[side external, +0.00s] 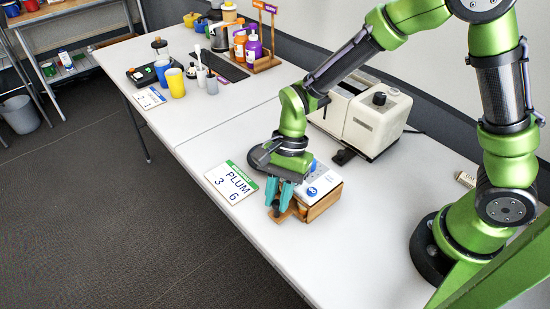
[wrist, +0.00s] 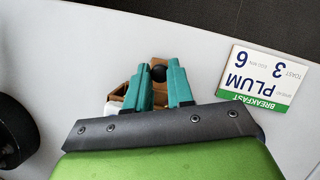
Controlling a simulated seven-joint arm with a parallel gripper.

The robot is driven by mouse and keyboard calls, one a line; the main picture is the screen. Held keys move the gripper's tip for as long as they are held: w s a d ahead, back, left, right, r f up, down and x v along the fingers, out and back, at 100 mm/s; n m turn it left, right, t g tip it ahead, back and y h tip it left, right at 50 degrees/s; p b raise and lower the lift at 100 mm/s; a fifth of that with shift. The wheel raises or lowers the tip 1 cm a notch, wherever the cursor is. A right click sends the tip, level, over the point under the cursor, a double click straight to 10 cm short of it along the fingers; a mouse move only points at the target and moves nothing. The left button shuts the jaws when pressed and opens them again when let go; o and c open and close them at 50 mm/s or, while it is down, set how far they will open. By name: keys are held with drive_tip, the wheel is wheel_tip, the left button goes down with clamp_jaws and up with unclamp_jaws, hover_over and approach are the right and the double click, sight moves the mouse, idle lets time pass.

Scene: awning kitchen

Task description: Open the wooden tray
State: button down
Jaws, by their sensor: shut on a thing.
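The wooden tray (side external: 324,207) is a small brown wooden box near the table's front edge, with a white and blue packet (side external: 322,180) on top. In the wrist view my gripper (wrist: 160,78) hides much of the tray, and brown wood (wrist: 118,99) shows around the fingers. How far the tray is out cannot be told.
A "PLUM 3 6" card (side external: 232,183) lies left of the tray. A cream toaster-like appliance (side external: 376,120) stands behind it. Cups (side external: 176,83) and a bottle rack (side external: 263,61) are on the farther table.

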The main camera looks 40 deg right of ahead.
drive_tip(key=a, duration=0.9)
drive_tip(key=c, duration=1)
unclamp_jaws()
drive_tip(key=shift+r, duration=0.1)
drive_tip(key=v, duration=1.6)
drive_tip(key=shift+r, duration=0.35)
drive_tip(key=shift+d, duration=0.15)
